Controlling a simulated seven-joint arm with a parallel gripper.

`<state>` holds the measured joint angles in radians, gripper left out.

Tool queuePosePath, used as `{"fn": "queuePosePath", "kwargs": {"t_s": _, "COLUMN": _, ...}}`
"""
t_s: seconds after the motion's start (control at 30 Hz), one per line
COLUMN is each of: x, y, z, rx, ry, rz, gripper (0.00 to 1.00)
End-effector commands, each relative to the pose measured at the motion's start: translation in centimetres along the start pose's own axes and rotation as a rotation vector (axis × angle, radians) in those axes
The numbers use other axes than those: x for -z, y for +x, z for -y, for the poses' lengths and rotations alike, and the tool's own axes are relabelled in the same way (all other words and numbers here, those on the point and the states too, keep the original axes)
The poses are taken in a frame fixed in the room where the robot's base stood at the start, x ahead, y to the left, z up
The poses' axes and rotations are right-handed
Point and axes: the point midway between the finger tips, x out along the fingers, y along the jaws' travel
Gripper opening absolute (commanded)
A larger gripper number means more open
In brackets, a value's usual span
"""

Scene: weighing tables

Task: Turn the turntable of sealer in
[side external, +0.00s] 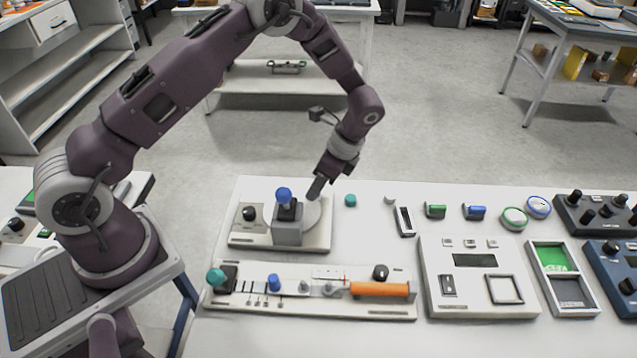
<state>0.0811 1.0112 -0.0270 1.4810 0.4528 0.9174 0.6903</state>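The device that looks like the sealer (250,240) is a white base at the left of the table, with a grey block (287,232), a blue ball-topped lever (284,195) and a black knob (249,213). A pale round disc, seemingly the turntable (312,214), shows at the right of the block, partly hidden behind it. My gripper (316,190) points down and left, its tip at the far edge of the disc. I cannot tell whether it touches the disc. The fingers overlap in this view, so their opening is hidden.
In front lies a long white panel (340,309) with a teal knob, a blue knob and an orange handle (379,289). A white scale-like unit (477,308) stands to the right. A small teal piece (350,200) lies right of the sealer. Several small items line the back.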

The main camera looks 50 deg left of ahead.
Motion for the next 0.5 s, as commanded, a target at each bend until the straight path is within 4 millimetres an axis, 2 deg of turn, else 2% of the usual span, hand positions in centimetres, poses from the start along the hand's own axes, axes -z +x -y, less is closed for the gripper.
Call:
{"fn": "queuePosePath", "kwargs": {"t_s": 0.3, "x": 0.1, "y": -5.9, "z": 0.1, "rx": 0.005, "ry": 0.000, "rz": -0.004, "gripper": 0.39}}
{"fn": "queuePosePath", "kwargs": {"t_s": 0.5, "x": 0.0, "y": -7.0, "z": 0.0, "rx": 0.001, "ry": 0.001, "rz": -0.002, "gripper": 0.39}}
